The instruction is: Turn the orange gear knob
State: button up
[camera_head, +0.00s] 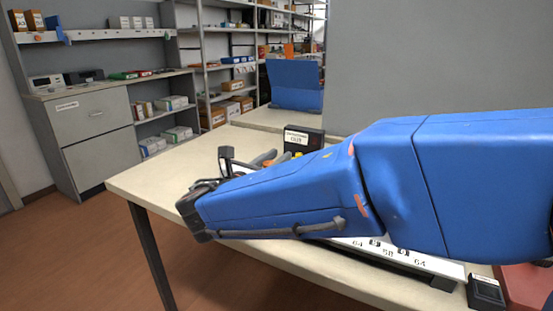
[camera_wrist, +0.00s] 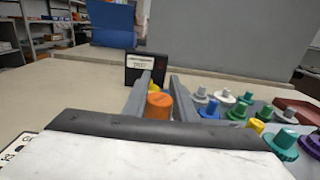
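The orange gear knob (camera_wrist: 159,106) shows in the wrist view as a short upright cylinder. My gripper (camera_wrist: 161,80) has its two grey fingers apart, one on each side of the knob. The knob fills most of the gap, but I cannot tell whether the fingers press on it. In the head view my gripper (camera_head: 268,157) is partly hidden behind my blue arm, over the table, and the orange knob cannot be made out. A yellow piece (camera_wrist: 154,88) shows just behind the knob.
A black box with a white label (camera_wrist: 147,68) stands behind the fingers. Several green, blue, white, purple and yellow gear knobs (camera_wrist: 238,110) stand close on the right. A white numbered panel (camera_head: 390,250) lies on the table (camera_head: 150,182). The table's left part is clear.

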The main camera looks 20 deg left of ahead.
jog(key=shift+n+y, duration=0.3)
jog(key=shift+y, duration=0.2)
jog(key=n+y, duration=0.2)
jog(key=y, duration=0.1)
jog(key=shift+a, duration=0.35)
jog(key=shift+s+a+n+g+y, duration=0.1)
jog(key=shift+a+n+g+y, duration=0.2)
jog(key=shift+n+y, duration=0.8)
jog(key=shift+a+n+g+y, duration=0.25)
jog(key=shift+n+y, duration=0.35)
jog(key=shift+y, duration=0.9)
jog(key=o, duration=1)
jog(key=shift+o, duration=0.2)
jog(key=v, duration=1.7)
jog(key=shift+s+d, duration=0.15)
jog(key=shift+d, duration=0.05)
